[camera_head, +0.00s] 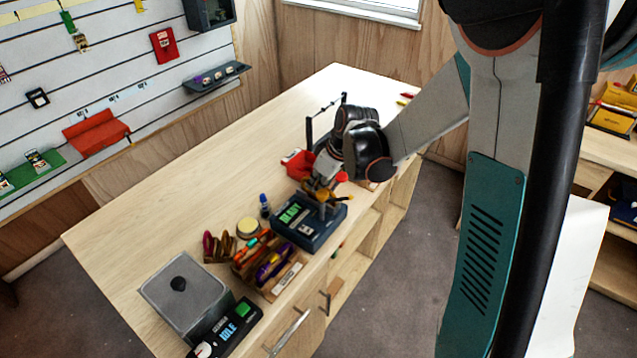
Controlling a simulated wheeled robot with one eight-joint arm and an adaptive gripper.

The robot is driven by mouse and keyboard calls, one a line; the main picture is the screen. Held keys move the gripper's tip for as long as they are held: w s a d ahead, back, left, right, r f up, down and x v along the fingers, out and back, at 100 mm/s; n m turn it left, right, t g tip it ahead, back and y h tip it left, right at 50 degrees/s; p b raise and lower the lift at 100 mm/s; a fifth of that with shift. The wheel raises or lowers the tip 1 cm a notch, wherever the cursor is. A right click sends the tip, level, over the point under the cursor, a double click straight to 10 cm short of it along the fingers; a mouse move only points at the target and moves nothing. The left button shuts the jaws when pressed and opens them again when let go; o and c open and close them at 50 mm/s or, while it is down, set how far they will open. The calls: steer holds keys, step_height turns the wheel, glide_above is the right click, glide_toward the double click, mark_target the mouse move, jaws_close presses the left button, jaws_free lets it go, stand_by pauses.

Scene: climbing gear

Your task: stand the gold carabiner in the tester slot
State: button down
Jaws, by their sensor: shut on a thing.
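The tester (318,238) is a dark blue box near the front edge of the workbench, with a lit green screen. My gripper (322,190) is over the tester's back part, pointing down. It is shut on the gold carabiner (322,197), of which only a small gold-orange part shows between and below the fingers. The slot is hidden behind the gripper and carabiner. I cannot tell whether the carabiner is in the slot or just above it.
Left of the tester stand a wooden rack (268,270) with coloured carabiners, a small blue bottle (265,205) and a tape roll (248,227). The bench's left-middle is clear.

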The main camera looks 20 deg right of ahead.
steer(key=shift+f+b, duration=0.55)
steer(key=shift+f, duration=0.05)
